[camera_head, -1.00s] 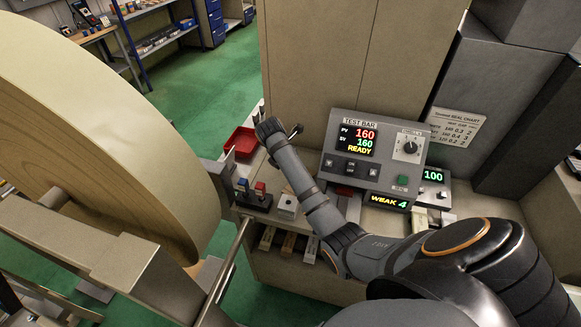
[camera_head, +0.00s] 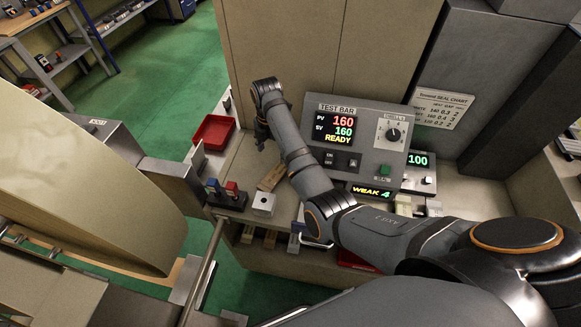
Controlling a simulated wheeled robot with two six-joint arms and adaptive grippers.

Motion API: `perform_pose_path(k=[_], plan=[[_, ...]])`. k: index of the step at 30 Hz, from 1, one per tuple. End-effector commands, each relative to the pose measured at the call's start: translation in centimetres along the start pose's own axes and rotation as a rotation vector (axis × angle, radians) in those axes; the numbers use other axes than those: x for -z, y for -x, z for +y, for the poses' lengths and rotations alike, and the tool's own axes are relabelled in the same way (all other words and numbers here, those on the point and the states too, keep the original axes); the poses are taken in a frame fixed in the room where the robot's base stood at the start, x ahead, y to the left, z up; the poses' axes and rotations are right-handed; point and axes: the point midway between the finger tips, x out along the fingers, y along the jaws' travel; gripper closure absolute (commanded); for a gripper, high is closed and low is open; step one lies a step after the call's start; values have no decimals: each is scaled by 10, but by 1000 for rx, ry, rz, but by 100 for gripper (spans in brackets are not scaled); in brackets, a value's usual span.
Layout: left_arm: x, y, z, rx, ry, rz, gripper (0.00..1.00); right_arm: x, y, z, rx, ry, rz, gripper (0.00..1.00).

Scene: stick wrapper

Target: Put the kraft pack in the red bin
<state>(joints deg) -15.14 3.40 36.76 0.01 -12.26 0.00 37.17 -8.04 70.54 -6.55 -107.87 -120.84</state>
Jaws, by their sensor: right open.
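A small brown pack (camera_head: 271,178), which looks like the kraft pack, lies at an angle on the bench, left of my right forearm. The red bin (camera_head: 212,130) is an open, shallow tray at the bench's far left; its inside looks empty. My right gripper (camera_head: 261,142) points down over the bench, between the red bin and the test panel, beyond the brown pack and apart from it. It is open, with nothing seen in it; its fingers are small and dark. My left gripper is not in view.
The grey test panel (camera_head: 362,140) reads 160, READY and WEAK 4, and stands right of my right arm. A block with blue and red knobs (camera_head: 226,197) and a small metal box (camera_head: 264,203) sit at the front edge. A large cream roll (camera_head: 70,200) fills the left.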

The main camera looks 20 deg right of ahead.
Motion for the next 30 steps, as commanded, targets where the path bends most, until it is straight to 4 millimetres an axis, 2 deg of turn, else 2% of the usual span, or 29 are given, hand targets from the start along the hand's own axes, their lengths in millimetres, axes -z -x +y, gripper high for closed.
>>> perform_pose_path(k=[1,3,6,8,11,14,16,18,21,24,30], plan=[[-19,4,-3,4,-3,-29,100,0,-7,-1,4,-1,2,26],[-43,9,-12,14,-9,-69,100,0,-20,-2,6,-2,2,26],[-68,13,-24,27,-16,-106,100,-1,-37,-2,4,-3,0,26],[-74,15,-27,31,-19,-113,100,-2,-43,-2,3,-3,-1,26],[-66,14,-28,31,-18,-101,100,-2,-48,-2,2,-3,-2,26],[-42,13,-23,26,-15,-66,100,-3,-51,-3,3,-3,-2,26],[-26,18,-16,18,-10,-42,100,-4,-58,-6,6,-3,-1,26],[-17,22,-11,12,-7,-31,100,-7,-70,-9,6,-3,-1,26],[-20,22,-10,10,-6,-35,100,-9,-88,-10,4,-3,0,26],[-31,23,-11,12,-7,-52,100,-9,-98,-9,3,-3,-1,26],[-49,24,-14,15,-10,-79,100,-9,-100,-9,1,-3,-2,26]])
